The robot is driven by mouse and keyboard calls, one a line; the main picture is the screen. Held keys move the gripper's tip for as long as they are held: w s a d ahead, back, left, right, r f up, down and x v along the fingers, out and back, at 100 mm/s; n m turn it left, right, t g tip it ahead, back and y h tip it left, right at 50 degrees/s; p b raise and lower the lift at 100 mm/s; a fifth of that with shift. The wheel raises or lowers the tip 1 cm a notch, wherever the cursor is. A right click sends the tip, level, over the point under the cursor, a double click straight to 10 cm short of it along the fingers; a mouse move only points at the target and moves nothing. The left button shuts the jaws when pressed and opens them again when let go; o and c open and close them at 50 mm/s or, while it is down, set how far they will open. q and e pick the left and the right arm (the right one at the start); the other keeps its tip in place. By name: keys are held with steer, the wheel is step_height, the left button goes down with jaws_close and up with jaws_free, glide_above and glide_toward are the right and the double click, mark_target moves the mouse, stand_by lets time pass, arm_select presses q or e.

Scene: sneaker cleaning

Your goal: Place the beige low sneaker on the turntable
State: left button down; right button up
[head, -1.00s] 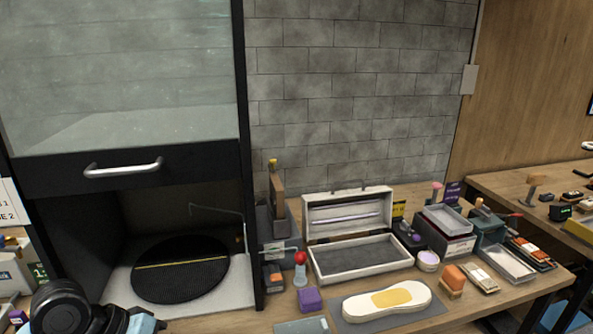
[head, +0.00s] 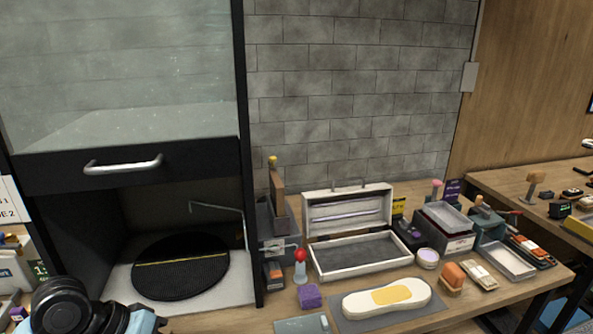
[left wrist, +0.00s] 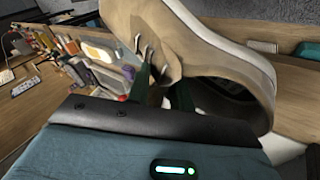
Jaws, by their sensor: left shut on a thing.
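The beige low sneaker (left wrist: 205,45) fills much of the left wrist view, with a pale sole edge and a dark opening. My left gripper (left wrist: 165,90) is shut on the sneaker's upper near its opening. The fingertips are partly hidden by the shoe. The head view shows only part of my left arm at the lower left, not the gripper or the sneaker. The turntable (head: 182,268) is a round black disc with a yellow line, bare, inside the open-fronted cabinet. My right gripper is not in view.
The cabinet's raised glass front has a handle (head: 123,164). A thin bent metal arm (head: 215,208) hangs above the turntable. To the right are an open white case (head: 355,255), a purple block (head: 309,296), a red-topped bottle (head: 301,268) and a white sole-shaped pad (head: 386,298).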

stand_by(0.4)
arm_select(q)
steer(key=d, duration=1.4)
steer(key=shift+d, duration=0.25)
steer(key=shift+a, duration=0.15)
